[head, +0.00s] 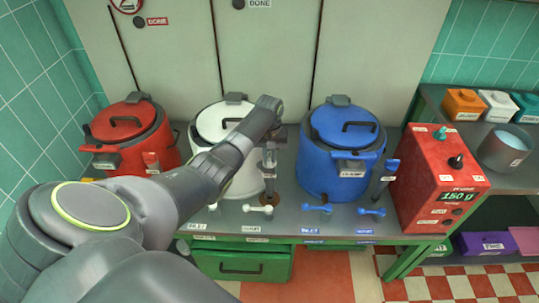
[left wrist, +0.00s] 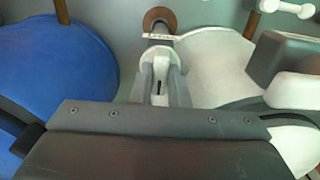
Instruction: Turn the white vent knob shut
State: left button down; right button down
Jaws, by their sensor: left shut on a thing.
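The white kettle (head: 224,122) stands on the counter between a red and a blue one, and its white side also shows in the left wrist view (left wrist: 215,62). My left gripper (head: 269,165) points down at its right side. In the left wrist view my fingers (left wrist: 160,75) are shut on a pale part above a brown disc (left wrist: 158,20). I take this part to be the white vent knob; the fingers hide most of it. Matching red (head: 152,160) and blue (head: 391,165) parts stand beside the other kettles. My right gripper is not in view.
The red kettle (head: 128,135) is left and the blue kettle (head: 340,150) right. Small bone-shaped handles, one white (head: 258,210), line the front of the counter (head: 290,226). A red box (head: 440,180) with a display stands at the right end.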

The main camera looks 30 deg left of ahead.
pick_arm(q)
jog(key=shift+r, duration=0.1)
jog(key=m+p, duration=0.2)
jog(key=m, duration=0.1)
jog(key=shift+r+m, duration=0.1)
jog(key=shift+m, duration=0.3)
jog(key=m+p, duration=0.1)
jog(key=m, duration=0.4)
jog(key=shift+p, duration=0.3)
jog(key=m, duration=0.5)
jog(key=shift+w+m+p, duration=0.1)
jog(key=shift+m+p, duration=0.25)
jog(key=shift+m, duration=1.85)
jog(key=c, duration=1.4)
grip_release()
